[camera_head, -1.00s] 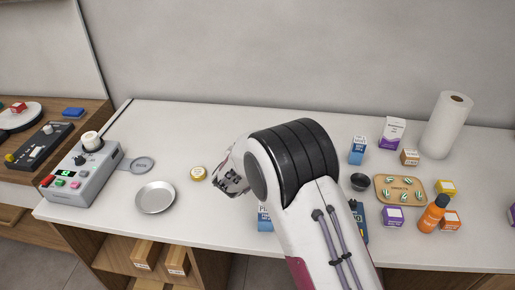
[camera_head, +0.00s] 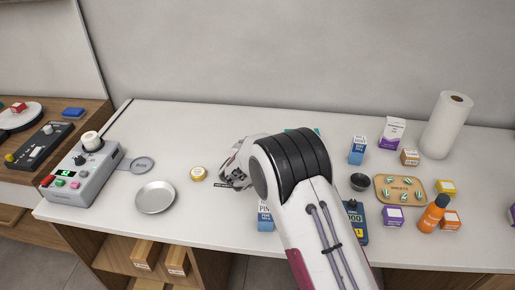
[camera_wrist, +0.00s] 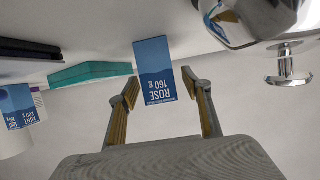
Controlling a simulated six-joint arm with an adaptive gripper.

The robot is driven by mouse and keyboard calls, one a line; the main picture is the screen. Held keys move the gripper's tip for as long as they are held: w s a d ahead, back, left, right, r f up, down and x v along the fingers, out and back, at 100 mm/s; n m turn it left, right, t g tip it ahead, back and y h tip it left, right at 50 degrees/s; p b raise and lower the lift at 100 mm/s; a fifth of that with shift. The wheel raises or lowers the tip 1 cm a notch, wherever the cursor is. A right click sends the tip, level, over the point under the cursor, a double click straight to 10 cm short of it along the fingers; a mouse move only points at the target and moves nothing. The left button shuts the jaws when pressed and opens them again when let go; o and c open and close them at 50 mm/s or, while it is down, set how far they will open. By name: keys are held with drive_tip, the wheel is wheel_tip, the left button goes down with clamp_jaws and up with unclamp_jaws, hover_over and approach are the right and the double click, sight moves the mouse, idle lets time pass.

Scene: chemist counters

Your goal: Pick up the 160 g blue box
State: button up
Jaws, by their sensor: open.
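The blue box (camera_wrist: 155,72), labelled "ROSE 160 g", shows upside down in the middle of the wrist view. My gripper (camera_wrist: 160,84) is open, with one finger on each side of the box in the picture. The box appears just beyond the fingertips, and I see no contact. In the head view my gripper (camera_head: 232,175) is over the middle of the counter, its fingers partly hidden by the wrist. I cannot make out the 160 g box there; my arm covers that area.
A blue-white box (camera_head: 265,217) stands close to my arm. Another blue box (camera_head: 357,150), labelled "MINT 200 g" in the wrist view (camera_wrist: 18,106), stands right. A tin (camera_head: 198,173) and metal dish (camera_head: 155,197) are left.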

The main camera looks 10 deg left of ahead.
drive_tip(key=c, duration=1.3)
drive_tip(key=shift+c, duration=0.2)
drive_tip(key=shift+r, duration=0.2)
drive_tip(key=shift+r, duration=4.85)
